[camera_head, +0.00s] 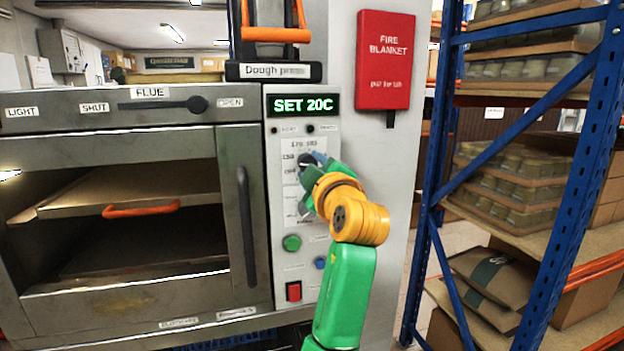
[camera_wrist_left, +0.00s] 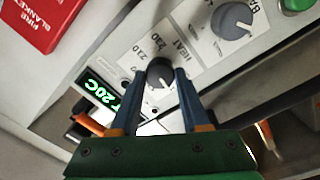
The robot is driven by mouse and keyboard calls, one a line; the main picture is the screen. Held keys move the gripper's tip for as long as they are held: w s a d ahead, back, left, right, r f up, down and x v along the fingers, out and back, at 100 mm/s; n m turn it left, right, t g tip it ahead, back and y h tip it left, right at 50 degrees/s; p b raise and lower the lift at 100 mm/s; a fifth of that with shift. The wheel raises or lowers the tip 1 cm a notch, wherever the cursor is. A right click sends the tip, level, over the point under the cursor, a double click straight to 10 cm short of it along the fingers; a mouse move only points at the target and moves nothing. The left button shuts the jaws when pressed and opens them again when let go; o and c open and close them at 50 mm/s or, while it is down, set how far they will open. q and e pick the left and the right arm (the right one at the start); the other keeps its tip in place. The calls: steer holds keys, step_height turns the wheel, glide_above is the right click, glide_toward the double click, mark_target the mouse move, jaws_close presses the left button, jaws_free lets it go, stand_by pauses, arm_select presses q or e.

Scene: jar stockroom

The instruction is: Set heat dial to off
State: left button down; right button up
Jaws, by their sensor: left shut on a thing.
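The heat dial (camera_wrist_left: 160,72) is a dark round knob with a pale pointer line, on a white plate marked HEAT with numbers around it, in the left wrist view. My left gripper (camera_head: 311,163) is at the upper part of the oven's control panel (camera_head: 273,215) in the head view. Its two blue fingers sit on either side of the dial and are shut on it. In the head view the gripper hides most of the dial. The green display (camera_head: 304,105) above reads SET 20C. My right gripper is in neither view.
A second grey dial (camera_wrist_left: 232,20) is beside the heat dial. A green button (camera_head: 291,243), a blue button (camera_head: 320,263) and a red switch (camera_head: 294,291) sit lower on the panel. The oven door handle (camera_head: 246,225) is left; a blue rack (camera_head: 425,215) stands right.

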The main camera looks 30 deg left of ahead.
arm_select(q)
steer(key=shift+n+g+b, duration=0.3)
steer(key=shift+n+b, duration=0.2)
steer(key=shift+n, duration=3.8)
steer(key=shift+c, duration=1.9)
jaws_free()
steer(key=b+v, duration=0.3)
steer(key=v, duration=0.4)
